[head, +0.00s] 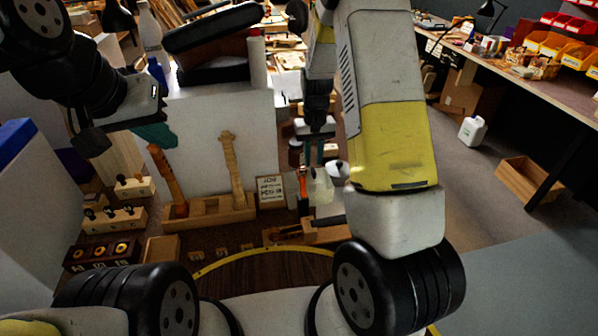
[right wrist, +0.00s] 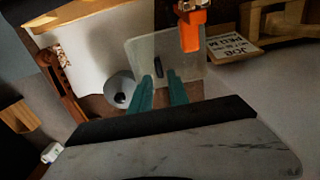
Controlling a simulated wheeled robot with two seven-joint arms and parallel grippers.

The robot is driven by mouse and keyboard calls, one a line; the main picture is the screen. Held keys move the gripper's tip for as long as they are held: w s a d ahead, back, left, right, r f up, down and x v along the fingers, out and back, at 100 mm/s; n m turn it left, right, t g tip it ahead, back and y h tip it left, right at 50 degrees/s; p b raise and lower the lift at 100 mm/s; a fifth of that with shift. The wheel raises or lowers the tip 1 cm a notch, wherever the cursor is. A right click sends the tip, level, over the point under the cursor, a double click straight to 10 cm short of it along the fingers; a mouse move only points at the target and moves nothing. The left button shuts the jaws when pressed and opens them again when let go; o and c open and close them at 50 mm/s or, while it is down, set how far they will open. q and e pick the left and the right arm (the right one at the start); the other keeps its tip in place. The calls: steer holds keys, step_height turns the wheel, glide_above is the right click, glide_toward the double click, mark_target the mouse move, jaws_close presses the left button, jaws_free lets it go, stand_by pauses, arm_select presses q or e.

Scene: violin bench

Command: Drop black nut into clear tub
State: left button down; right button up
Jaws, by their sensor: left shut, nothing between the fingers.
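The clear tub (head: 320,190) stands on the bench right of centre in the head view; in the right wrist view it is a pale see-through box (right wrist: 140,50). The black nut (right wrist: 158,74) is a small dark bar seen against the tub's inside, just beyond my right fingertips. I cannot tell whether it rests on the tub floor or is above it. My right gripper (head: 313,154) points down over the tub, its teal fingers (right wrist: 161,86) apart with a gap between them. My left gripper (head: 157,136) is shut and empty at the left, above the bench.
An orange-handled tool (head: 303,180) stands close beside the tub, also in the right wrist view (right wrist: 192,32). A round grey-white object (right wrist: 121,88) sits on the tub's other side. A lettered card (head: 270,188) and a wooden rack (head: 215,212) with necks stand left of it.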

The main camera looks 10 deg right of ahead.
steer(key=shift+o, duration=0.5)
step_height(320, 180, up, 8)
stand_by(0.5)
